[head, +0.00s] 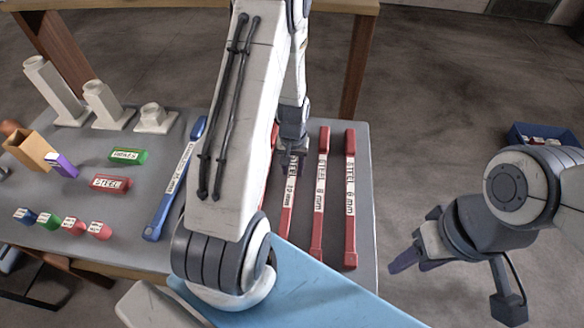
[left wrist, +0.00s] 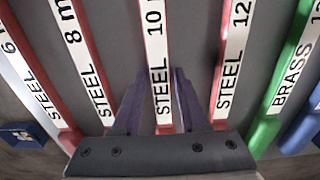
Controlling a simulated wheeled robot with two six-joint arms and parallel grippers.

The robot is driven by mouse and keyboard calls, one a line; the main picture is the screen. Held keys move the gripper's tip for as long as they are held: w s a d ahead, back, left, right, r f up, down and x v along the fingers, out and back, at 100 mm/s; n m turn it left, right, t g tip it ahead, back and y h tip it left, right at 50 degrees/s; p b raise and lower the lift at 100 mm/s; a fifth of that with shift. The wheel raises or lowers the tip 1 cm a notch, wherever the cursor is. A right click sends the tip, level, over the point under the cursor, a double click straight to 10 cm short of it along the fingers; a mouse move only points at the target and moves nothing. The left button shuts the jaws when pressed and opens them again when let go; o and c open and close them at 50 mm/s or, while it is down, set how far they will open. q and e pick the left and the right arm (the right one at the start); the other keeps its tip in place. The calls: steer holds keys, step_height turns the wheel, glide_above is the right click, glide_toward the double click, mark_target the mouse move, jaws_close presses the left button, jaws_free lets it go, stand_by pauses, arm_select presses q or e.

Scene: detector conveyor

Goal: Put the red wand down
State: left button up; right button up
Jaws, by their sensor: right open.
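Several red wands with white labels lie side by side on the grey table. The red wand marked STEEL 10 (left wrist: 155,60) runs between the fingers of my left gripper (left wrist: 160,100); narrow gaps show beside it, so the jaws look open around it. In the head view this wand (head: 286,220) lies under my left gripper (head: 291,165), partly hidden by the arm. The 8 mm wand (head: 319,205) and 6 mm wand (head: 350,205) lie to its right. The STEEL 12 wand (left wrist: 232,60) shows in the left wrist view. My right gripper (head: 408,262) is open and empty, off the table's right side.
A green BRASS wand (left wrist: 280,90) lies beside the 12 mm wand. A blue wand (head: 172,195), small labelled blocks (head: 110,183), white stands (head: 103,103) and an open brown box (head: 30,148) occupy the left of the table (head: 362,140). A blue bin (head: 520,133) stands at right.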

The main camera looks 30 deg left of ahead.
mark_target(292, 172)
arm_select(q)
steer(key=shift+o, duration=0.6)
steer(key=shift+r, duration=0.65)
step_height(292, 172, up, 11)
steer(key=b, duration=0.1)
steer(key=s+d+r+m, duration=0.3)
steer(key=d, duration=0.5)
steer(key=s+d+r+m, duration=0.2)
steer(key=d+r+m, duration=0.1)
steer(key=d, duration=0.5)
steer(key=s+d+r+m, duration=0.2)
steer(key=s+d+m, duration=0.1)
steer(key=s, duration=0.4)
steer(key=s+d+r+m+h, duration=0.1)
steer(key=s+d+m, duration=0.2)
steer(key=s+d, duration=0.2)
steer(key=s, duration=0.2)
steer(key=shift+s+d+r+m, duration=0.3)
steer(key=shift+s+d+r, duration=0.1)
